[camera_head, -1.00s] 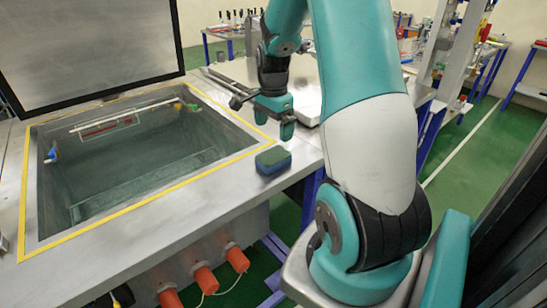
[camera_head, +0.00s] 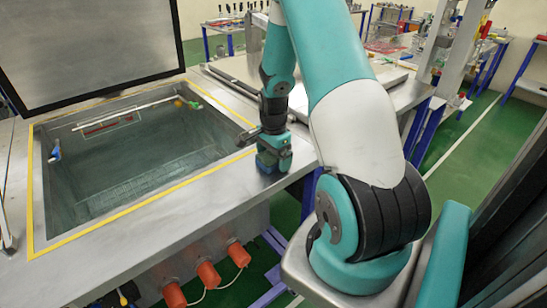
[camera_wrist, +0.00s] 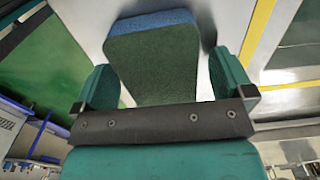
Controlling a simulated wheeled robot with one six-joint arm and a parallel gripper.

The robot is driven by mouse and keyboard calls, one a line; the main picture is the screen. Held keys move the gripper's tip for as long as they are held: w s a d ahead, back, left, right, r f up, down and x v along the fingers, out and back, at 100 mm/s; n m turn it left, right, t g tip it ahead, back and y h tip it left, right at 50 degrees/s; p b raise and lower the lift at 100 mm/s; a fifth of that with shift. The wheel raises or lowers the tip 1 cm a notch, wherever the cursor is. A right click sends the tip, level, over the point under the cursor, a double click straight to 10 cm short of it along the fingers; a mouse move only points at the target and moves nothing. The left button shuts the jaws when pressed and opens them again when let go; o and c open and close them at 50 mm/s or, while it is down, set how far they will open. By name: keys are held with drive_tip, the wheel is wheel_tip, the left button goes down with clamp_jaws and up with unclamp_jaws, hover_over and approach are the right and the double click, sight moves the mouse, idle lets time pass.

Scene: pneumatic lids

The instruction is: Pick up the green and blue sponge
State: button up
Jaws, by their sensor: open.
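The green and blue sponge (camera_wrist: 155,60) lies on the steel worktop, its dark green face toward the wrist camera and a blue edge at the far end. In the head view the sponge (camera_head: 266,164) is mostly hidden behind my gripper (camera_head: 274,160). My gripper is down over the sponge near the worktop's edge. In the wrist view the fingers of my gripper (camera_wrist: 162,80) are open, one on each side of the sponge. A gap shows beside the right finger; I cannot tell whether the left finger touches.
A sunken steel basin (camera_head: 45,215) with a yellow taped border lies to the left of the sponge. A raised lid (camera_head: 90,45) stands behind it. Orange knobs (camera_head: 208,274) stick out from the worktop's front. The green floor (camera_head: 480,130) is open to the right.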

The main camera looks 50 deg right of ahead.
drive_tip(key=c, duration=1.1)
drive_tip(key=shift+o, duration=0.2)
wheel_tip(320, 180, up, 20)
drive_tip(key=b, duration=0.2)
drive_tip(key=shift+b, duration=0.4)
drive_tip(key=shift+o, duration=0.9)
drive_tip(key=shift+c, duration=0.3)
